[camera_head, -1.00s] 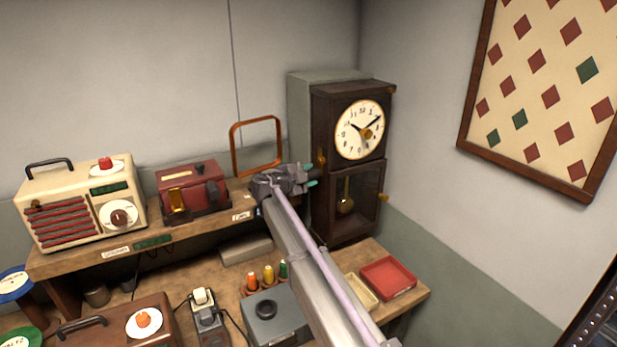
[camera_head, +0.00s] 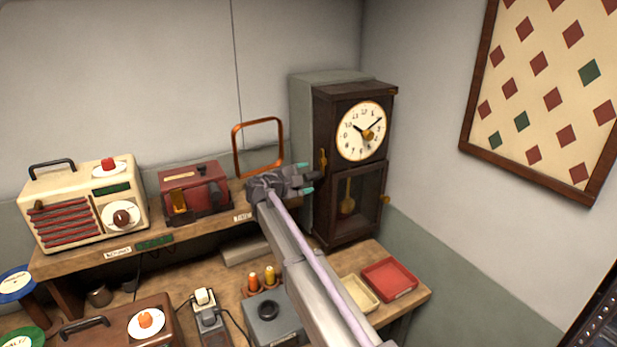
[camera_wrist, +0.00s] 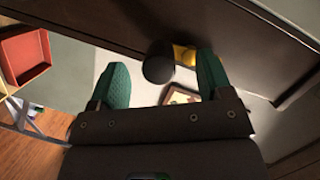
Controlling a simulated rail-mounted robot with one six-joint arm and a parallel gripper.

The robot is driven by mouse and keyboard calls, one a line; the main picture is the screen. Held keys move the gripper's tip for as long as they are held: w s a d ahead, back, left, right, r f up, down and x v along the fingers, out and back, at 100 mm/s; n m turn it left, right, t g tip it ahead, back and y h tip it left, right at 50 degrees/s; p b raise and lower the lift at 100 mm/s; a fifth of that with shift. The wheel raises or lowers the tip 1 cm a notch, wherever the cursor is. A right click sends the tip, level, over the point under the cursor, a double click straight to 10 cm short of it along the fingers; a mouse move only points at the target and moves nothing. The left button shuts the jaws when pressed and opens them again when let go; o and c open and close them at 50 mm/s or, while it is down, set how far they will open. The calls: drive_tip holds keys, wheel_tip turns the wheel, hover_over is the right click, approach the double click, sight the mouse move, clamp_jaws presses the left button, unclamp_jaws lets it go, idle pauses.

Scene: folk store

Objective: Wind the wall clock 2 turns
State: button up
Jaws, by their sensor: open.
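The dark wooden wall clock (camera_head: 323,120) stands in the corner, with a white dial (camera_head: 355,125) and a brass piece at the dial's centre. A brass arm (camera_head: 323,158) shows on its left side, with a dark knob (camera_head: 312,177) beside it. My gripper (camera_head: 304,178) is at the clock's left side, its teal fingertips apart. In the wrist view, the dark knob (camera_wrist: 158,62) and a brass part (camera_wrist: 185,55) lie just beyond and between the open fingertips (camera_wrist: 163,76). I cannot tell whether the fingers touch the knob.
An orange frame (camera_head: 236,150) stands on the shelf left of my gripper. A red box device (camera_head: 215,190) and a cream radio (camera_head: 75,190) are farther left. A red tray (camera_head: 390,280) and a cream tray (camera_head: 358,293) lie on the bench below the clock.

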drive_tip(key=f+v, duration=0.1)
drive_tip(key=v, duration=0.5)
drive_tip(key=shift+a+r+p, duration=0.15)
drive_tip(key=shift+r+p, duration=0.25)
drive_tip(key=shift+r, duration=0.05)
